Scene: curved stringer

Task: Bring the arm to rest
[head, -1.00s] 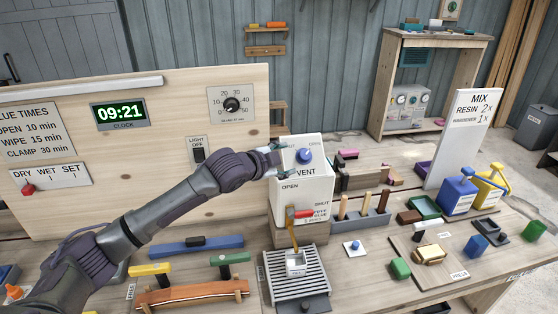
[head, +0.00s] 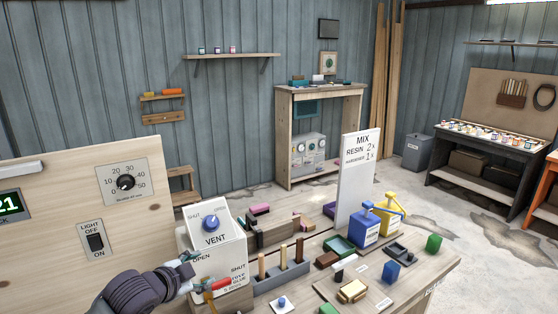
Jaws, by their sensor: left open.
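My left arm (head: 135,292) comes in at the bottom left of the head view. Its gripper (head: 197,272) is open and empty, in front of the lower left part of the white vent box (head: 228,256). One fingertip is close to the red-handled lever (head: 219,284) on the box's lower front; I cannot tell whether they touch. The blue vent knob (head: 210,222) is above the gripper, on the box's sloped top. Most of my left arm is cut off by the frame. My right gripper is not in view.
A wooden panel (head: 75,190) with a dial and light switch stands at left. Right of the box are a rack of sticks (head: 282,275), a mix sign (head: 358,180), blue (head: 366,229) and yellow (head: 391,214) pump bottles and small blocks. Open floor lies beyond the bench's right edge.

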